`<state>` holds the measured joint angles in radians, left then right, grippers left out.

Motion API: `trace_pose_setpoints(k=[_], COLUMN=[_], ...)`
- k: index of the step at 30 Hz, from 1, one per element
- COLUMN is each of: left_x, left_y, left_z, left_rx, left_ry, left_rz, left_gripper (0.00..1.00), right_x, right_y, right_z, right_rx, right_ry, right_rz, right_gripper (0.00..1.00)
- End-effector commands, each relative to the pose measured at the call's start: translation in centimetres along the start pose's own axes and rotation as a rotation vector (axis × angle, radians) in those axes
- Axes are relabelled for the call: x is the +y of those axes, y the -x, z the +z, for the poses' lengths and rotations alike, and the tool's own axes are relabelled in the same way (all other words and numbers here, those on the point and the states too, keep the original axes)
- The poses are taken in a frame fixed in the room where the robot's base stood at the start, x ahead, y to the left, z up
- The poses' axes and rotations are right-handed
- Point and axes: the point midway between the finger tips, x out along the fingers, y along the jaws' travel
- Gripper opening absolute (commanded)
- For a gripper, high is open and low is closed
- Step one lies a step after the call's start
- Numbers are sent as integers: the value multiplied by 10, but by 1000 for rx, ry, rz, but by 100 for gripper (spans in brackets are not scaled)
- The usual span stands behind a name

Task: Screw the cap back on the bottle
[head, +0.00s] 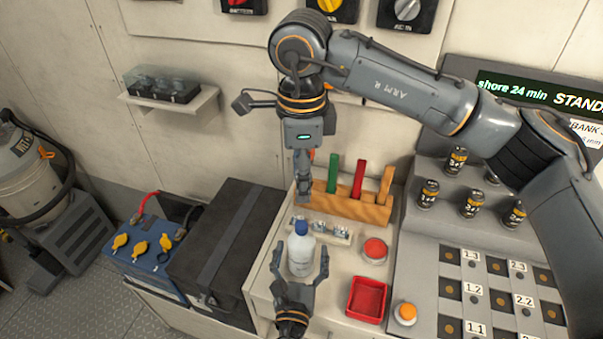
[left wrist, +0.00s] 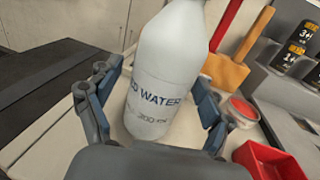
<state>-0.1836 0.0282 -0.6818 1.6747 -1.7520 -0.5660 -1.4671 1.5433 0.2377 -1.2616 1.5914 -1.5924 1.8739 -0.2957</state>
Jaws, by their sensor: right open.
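A white bottle (head: 300,256), labelled "...D WATER", stands upright on the light bench top. A blue cap (head: 301,228) sits at its mouth; how tightly it is seated cannot be seen. My left gripper (head: 303,262) is low in front of the bottle, open, with a finger on each side. In the left wrist view the bottle (left wrist: 160,85) stands between these fingers, with a gap at the left finger; its top is cut off. My right gripper (head: 304,195) points down above and behind the cap, open and empty, apart from it.
A wooden block (head: 345,204) with coloured handles stands behind the bottle. To the right are a round red-topped container (head: 375,250), a red tray (head: 367,299) and an orange knob (head: 405,312). A black box (head: 222,243) and a blue battery (head: 150,258) are left.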

Motion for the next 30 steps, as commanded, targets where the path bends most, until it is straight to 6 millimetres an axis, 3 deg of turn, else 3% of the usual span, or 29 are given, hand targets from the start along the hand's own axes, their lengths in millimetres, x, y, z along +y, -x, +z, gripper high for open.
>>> trace_pose_setpoints(k=[8, 21, 30], left_x=[0, 0, 0], left_y=[12, 99, 120], left_z=[-1, -1, 0], left_rx=[2, 3, 0], left_ry=[-1, -1, 0], left_rz=[-1, -2, 0], left_gripper=[80, 80, 80], right_x=[0, 0, 0], right_y=[0, 0, 0], right_z=[0, 0, 0], right_rx=[0, 0, 0], right_ry=[0, 0, 0], right_rz=[0, 0, 0], right_gripper=[48, 48, 48])
